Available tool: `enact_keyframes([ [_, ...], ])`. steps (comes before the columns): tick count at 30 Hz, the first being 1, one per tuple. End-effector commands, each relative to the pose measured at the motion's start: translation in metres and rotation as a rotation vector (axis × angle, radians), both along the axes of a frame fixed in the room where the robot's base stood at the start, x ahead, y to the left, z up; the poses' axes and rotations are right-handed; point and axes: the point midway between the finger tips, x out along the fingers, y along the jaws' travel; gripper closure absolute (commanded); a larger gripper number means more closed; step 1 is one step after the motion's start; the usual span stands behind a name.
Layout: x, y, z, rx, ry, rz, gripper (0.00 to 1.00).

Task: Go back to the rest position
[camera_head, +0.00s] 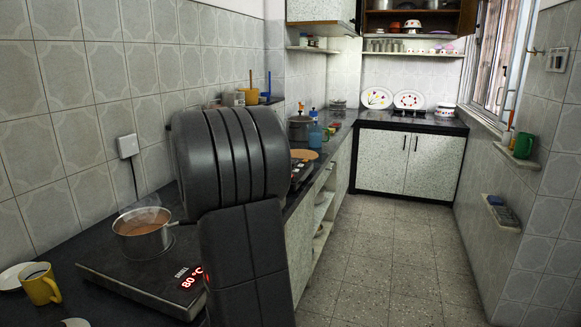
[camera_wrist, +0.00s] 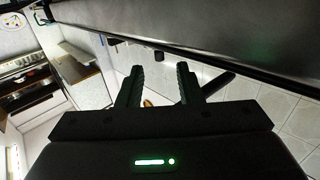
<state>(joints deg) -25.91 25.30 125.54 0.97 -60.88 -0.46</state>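My gripper (camera_wrist: 159,72) shows in the wrist view with its two dark fingers apart and nothing held between them. In the head view my dark grey arm fills the middle foreground, and the gripper itself is hidden there. A steel pan (camera_head: 144,232) of brown liquid steams on a dark hot plate (camera_head: 150,277) to the left of my arm. The hot plate's red display reads 80 °C.
A yellow mug (camera_head: 41,284) of brown drink stands on the counter at the front left, beside a white saucer (camera_head: 13,277). The tiled floor (camera_head: 380,250) at right is clear.

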Motion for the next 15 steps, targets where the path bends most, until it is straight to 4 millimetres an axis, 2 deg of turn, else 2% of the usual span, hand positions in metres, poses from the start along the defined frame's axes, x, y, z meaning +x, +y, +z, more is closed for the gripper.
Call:
enact_keyframes([
  [9,0.059,0.027,0.0,0.0,0.001,0.0,0.67],
  [15,0.059,0.025,0.002,-0.003,0.003,0.068,0.67],
])
